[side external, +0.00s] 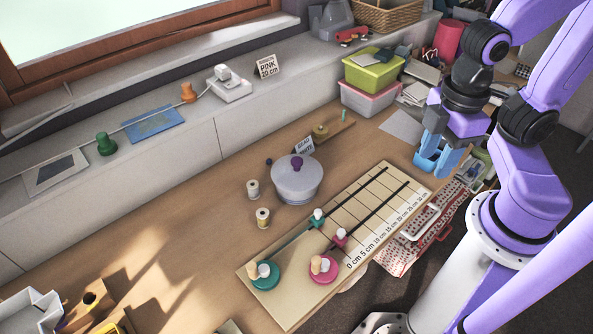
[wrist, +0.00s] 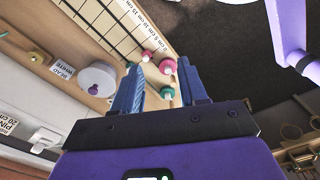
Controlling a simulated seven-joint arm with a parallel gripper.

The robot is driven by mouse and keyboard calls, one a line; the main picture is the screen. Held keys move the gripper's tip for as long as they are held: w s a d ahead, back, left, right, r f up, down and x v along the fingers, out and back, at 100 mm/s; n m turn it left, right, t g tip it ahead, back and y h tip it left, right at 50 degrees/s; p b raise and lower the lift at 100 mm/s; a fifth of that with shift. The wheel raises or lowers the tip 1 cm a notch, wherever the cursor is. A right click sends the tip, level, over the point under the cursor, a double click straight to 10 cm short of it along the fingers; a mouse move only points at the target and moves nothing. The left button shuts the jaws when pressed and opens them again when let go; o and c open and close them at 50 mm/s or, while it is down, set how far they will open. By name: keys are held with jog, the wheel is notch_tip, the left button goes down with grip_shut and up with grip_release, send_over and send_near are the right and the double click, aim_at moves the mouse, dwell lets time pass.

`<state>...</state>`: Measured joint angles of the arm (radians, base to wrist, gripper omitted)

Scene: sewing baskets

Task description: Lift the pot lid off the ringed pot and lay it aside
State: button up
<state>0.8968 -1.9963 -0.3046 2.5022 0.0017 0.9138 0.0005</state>
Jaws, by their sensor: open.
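A round grey pot (side external: 296,190) stands on the wooden table beside the ruled board, and a grey pot lid (side external: 290,174) with a purple knob sits on top of it. In the wrist view the pot and lid show as one pale round shape (wrist: 94,80), left of my fingers; where the lid ends and the pot begins is unclear there. My gripper (side external: 437,166) has blue fingers, is open and empty, and hangs beyond the board's far right end, well apart from the pot. Its fingers also show in the wrist view (wrist: 159,72).
The ruled board (side external: 340,220) carries green and pink bases with pegs, right of the pot. Thread spools (side external: 262,217) stand close to the pot's front left. A small sign (side external: 304,145) stands behind it. Green and pink bins (side external: 373,72) are at the back. Table left of the spools is clear.

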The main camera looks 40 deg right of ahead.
dwell(0.3)
jog(key=o, duration=0.4)
jog(key=shift+c, duration=0.2)
